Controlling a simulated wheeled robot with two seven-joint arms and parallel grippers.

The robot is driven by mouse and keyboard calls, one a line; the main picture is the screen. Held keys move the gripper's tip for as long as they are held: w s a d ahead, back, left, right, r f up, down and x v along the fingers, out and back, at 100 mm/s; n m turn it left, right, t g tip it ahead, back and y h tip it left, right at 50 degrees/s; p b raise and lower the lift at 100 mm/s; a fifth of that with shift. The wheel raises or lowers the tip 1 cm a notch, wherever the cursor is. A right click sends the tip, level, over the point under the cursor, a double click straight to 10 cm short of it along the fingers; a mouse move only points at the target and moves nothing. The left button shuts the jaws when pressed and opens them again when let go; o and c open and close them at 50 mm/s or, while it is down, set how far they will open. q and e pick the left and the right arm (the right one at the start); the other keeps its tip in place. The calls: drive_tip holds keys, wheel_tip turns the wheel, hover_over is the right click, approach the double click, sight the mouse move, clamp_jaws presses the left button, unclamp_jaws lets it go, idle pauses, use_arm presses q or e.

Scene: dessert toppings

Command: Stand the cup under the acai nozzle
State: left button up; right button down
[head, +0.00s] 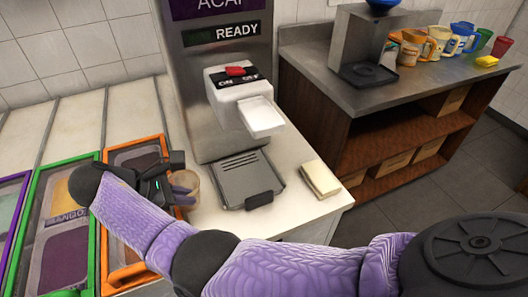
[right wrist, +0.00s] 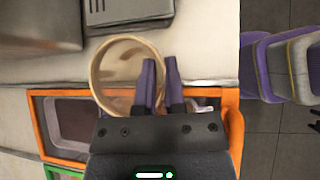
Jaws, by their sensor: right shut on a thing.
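My right gripper (head: 174,185) is shut on a clear, brownish cup (head: 190,181). In the right wrist view the fingers (right wrist: 160,80) pinch the cup wall at its right side, and the open rim of the cup (right wrist: 96,75) faces the camera. The cup is left of the drip tray (head: 248,182) of the acai machine (head: 200,80), over the counter edge by the orange-framed bin. I cannot tell whether its base touches the counter. The white dispensing head (head: 245,100) juts out above the drip tray; the nozzle opening itself is hidden. My left gripper is not in view.
Orange- (head: 103,255) and green-framed (head: 37,190) topping bins lie at left. A cream and yellow sponge (head: 320,179) lies right of the drip tray. A second counter (head: 330,70) at the back right bears another dispenser (head: 350,45) and several colored cups. The drip tray is empty.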

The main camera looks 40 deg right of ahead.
drive_tip(key=d, duration=1.5)
drive_tip(key=shift+s+d, duration=0.2)
drive_tip(key=shift+s, duration=0.15)
drive_tip(key=shift+a+f+b, duration=0.1)
drive_tip(key=shift+f+b, duration=0.6)
drive_tip(key=shift+f, duration=0.1)
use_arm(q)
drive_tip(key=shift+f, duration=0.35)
use_arm(e)
drive_tip(key=shift+a, duration=0.1)
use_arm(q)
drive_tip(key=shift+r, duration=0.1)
use_arm(e)
drive_tip(key=c, duration=0.7)
unclamp_jaws()
drive_tip(key=p+v, duration=0.1)
drive_tip(key=v, duration=0.2)
drive_tip(key=shift+a+r+p, duration=0.1)
drive_tip(key=shift+r+p, duration=0.2)
drive_tip(key=shift+r, duration=0.1)
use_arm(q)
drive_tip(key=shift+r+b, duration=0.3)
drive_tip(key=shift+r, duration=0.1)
use_arm(e)
drive_tip(key=a, duration=1.1)
drive_tip(key=shift+w+a+f, duration=0.3)
drive_tip(key=shift+a+f, duration=0.05)
drive_tip(key=shift+a, duration=0.05)
